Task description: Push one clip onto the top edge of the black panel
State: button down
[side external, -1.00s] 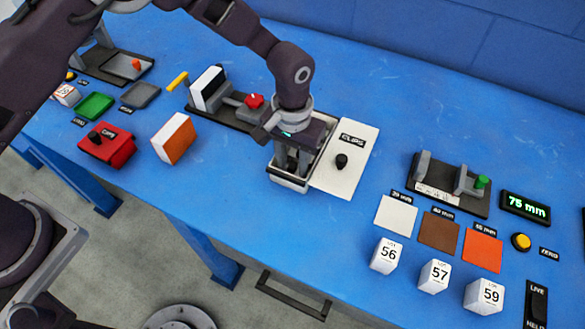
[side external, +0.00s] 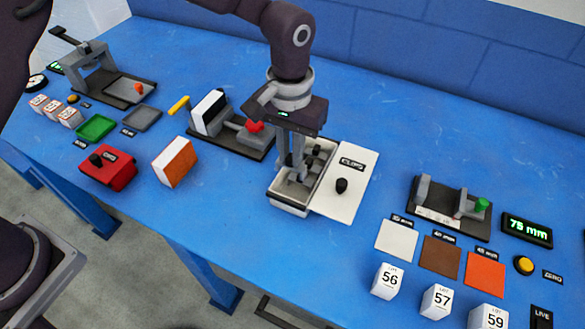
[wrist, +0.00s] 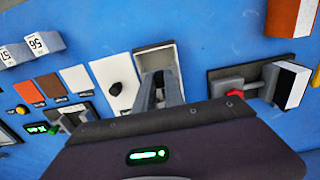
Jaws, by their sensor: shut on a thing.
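The black panel (side external: 205,117) stands upright with a white layer beside it, in a grey holder with a red knob (side external: 255,127); it also shows at the right of the wrist view (wrist: 287,88). The clip bin (side external: 289,209) is an open pale tray to the right of the holder, with dark clips (side external: 316,152) in its far part. My gripper (side external: 298,174) points down over the bin, its fingers shut on a clip that they mostly hide. In the wrist view, the fingers (wrist: 160,78) reach into the bin's outline. The gripper is clear of the panel.
The bin's white lid (side external: 337,190), marked CLIPS with a black knob, lies at its right. An orange and white block (side external: 175,162) and a red box (side external: 108,168) are to the left. A gauge fixture (side external: 450,207) and colour swatches stand at the right.

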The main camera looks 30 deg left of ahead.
jog(key=w+a+r, duration=0.1)
jog(key=w+a, duration=0.3)
jog(key=a, duration=0.3)
jog(key=w+a+r, duration=0.2)
jog(key=w+a, duration=0.1)
jog(key=a, duration=0.3)
send_over(201, 108)
jog(key=shift+f, duration=1.55)
jog(key=shift+f, duration=0.65)
jog(key=shift+f, duration=0.1)
jog(key=shift+f, duration=0.4)
jog(key=shift+f, duration=0.15)
